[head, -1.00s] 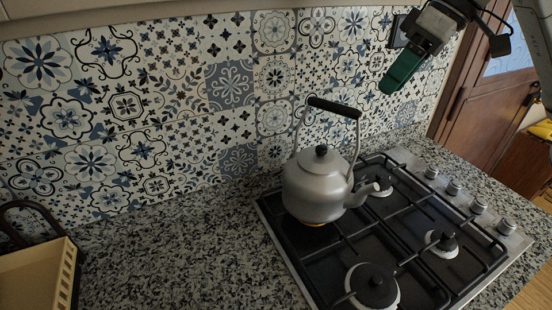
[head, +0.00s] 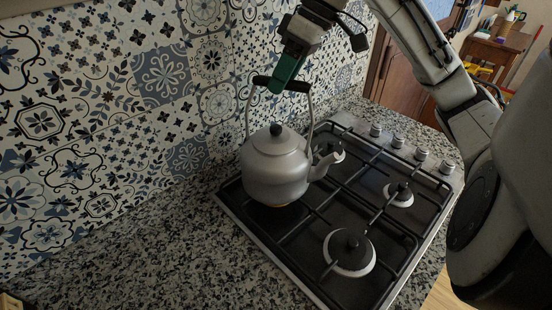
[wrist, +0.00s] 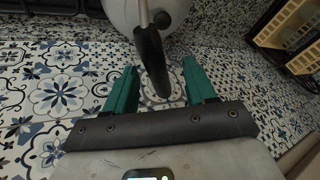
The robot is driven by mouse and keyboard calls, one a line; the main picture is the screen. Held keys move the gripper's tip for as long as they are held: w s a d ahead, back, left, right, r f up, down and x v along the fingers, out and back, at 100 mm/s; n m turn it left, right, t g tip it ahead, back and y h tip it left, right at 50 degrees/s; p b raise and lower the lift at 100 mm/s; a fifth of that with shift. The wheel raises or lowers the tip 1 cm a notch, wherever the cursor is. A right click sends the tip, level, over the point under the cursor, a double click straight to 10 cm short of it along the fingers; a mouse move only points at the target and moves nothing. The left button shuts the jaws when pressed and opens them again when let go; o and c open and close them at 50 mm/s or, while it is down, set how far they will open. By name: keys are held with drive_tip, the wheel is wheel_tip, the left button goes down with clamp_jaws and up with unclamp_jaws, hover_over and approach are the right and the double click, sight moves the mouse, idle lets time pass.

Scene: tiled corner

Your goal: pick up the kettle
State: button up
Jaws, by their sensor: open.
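The silver kettle (head: 275,172) stands upright on the back left burner of the hob, its spout pointing right. Its arched handle has a black grip (head: 262,81), raised above the lid. My gripper (head: 282,78) is right at this grip, with its green fingers pointing down and hiding part of it. In the wrist view my gripper (wrist: 159,63) is open, and the black grip (wrist: 151,55) shows between the two green fingers. I cannot tell whether either finger touches it. Part of the kettle body (wrist: 122,14) shows at the top there.
The black gas hob (head: 318,228) has several burners and a row of knobs (head: 398,141) on the right. A patterned tile wall (head: 90,120) rises close behind the kettle. The granite counter (head: 170,262) at left is bare. A wooden cabinet (head: 404,80) stands beyond.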

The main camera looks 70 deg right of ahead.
drive_tip(key=shift+x, duration=1.6)
drive_tip(key=shift+d+f, duration=0.1)
drive_tip(key=shift+f, duration=0.2)
clamp_jaws()
idle(0.7)
